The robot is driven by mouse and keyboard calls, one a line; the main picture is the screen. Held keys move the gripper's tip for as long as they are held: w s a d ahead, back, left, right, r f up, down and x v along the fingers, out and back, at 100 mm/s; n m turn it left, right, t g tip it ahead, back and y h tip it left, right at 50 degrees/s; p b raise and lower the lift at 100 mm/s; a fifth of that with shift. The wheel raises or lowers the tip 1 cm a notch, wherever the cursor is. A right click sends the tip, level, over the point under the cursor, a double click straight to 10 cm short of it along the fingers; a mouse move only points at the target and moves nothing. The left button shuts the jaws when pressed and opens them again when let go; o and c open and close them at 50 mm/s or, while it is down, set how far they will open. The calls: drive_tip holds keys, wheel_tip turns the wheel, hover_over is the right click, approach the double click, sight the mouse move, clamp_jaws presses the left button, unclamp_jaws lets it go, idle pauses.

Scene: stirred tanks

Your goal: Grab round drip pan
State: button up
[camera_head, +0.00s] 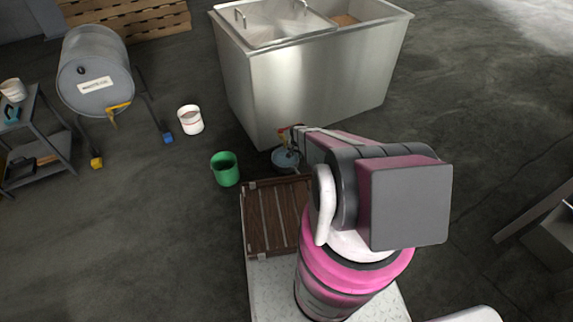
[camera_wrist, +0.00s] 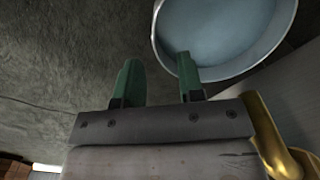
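The round drip pan (camera_head: 284,160) is a shallow blue-grey pan on the floor by the near bottom corner of the steel tank, partly hidden by my arm and gripper. In the wrist view the pan (camera_wrist: 225,35) fills the upper right, cut off by the top edge. My gripper (camera_wrist: 157,64) is open, with two green fingers apart and nothing clearly held. The right fingertip overlaps the pan's near left rim in the picture; the left finger is outside the rim. I cannot tell whether either touches it. In the head view the gripper itself is largely hidden.
A brass tap (camera_wrist: 272,138) is close to the right of my gripper. The steel tank (camera_head: 310,85) stands behind the pan. A green bucket (camera_head: 226,169) and white bucket (camera_head: 190,120) stand to the left. A brown slatted crate (camera_head: 268,218) is in front.

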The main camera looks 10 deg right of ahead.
wheel_tip(320, 180, down, 8)
drive_tip(key=shift+d, duration=0.1)
drive_tip(key=shift+r, duration=0.1)
clamp_jaws()
idle(1.6)
